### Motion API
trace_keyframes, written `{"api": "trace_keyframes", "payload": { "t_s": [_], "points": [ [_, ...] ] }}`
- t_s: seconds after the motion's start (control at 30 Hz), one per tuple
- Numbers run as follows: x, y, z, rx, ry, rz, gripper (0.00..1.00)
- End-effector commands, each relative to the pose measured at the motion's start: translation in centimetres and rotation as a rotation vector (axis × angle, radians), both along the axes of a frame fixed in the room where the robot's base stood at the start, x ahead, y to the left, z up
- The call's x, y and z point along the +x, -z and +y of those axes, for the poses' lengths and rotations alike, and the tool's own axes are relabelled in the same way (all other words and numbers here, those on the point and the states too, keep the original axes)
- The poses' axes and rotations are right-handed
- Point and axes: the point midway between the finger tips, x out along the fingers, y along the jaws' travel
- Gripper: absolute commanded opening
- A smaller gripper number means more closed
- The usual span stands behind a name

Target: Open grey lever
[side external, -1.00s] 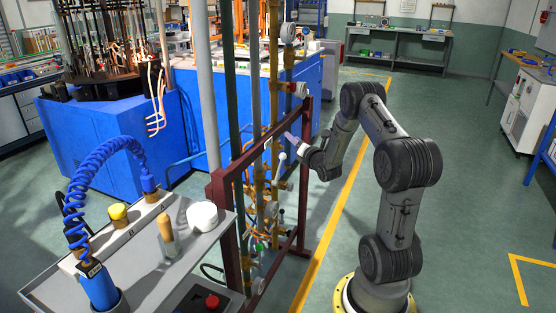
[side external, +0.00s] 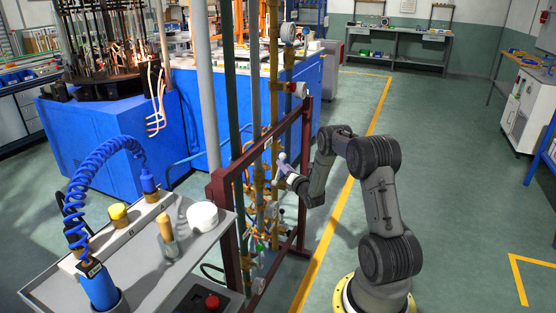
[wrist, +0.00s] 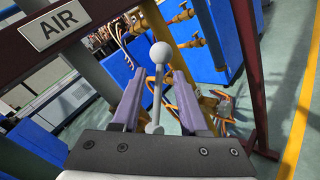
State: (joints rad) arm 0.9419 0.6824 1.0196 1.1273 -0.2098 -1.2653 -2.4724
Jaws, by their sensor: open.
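The grey lever, with a round ball knob (wrist: 160,53) on a thin rod, stands between the two purple fingers of my gripper (wrist: 157,98) in the wrist view. The fingers are apart, one on each side of the rod, and I see gaps between them and it. In the side view my gripper (side external: 286,173) is at the pipe rack, and the lever (side external: 281,158) points up at its tip. The lever's lower end and pivot are hidden behind the gripper body in the wrist view.
A dark red frame (side external: 307,130) surrounds the vertical yellow pipes (side external: 274,75). An AIR sign (wrist: 54,22) hangs on the frame's beam at upper left in the wrist view. A grey tray table (side external: 150,278) stands front left. The green floor at right is open.

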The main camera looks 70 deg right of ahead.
Motion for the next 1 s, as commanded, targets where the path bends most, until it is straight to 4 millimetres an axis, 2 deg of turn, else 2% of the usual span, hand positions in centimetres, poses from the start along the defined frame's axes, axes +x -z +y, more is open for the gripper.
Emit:
{"api": "trace_keyframes", "payload": {
  "t_s": [0.2,0.4,0.8,0.87,1.0],
  "points": [
    [3.1,0.0,-2.7,-0.002,-0.001,-0.001,0.43],
    [4.7,0.0,-4.3,0.000,0.000,0.000,0.43],
    [5.2,0.0,-4.7,0.001,-0.001,0.001,0.43],
    [5.2,0.0,-4.7,0.001,-0.001,0.001,0.34],
    [5.2,0.0,-4.7,0.000,0.000,0.000,0.09]
  ]
}}
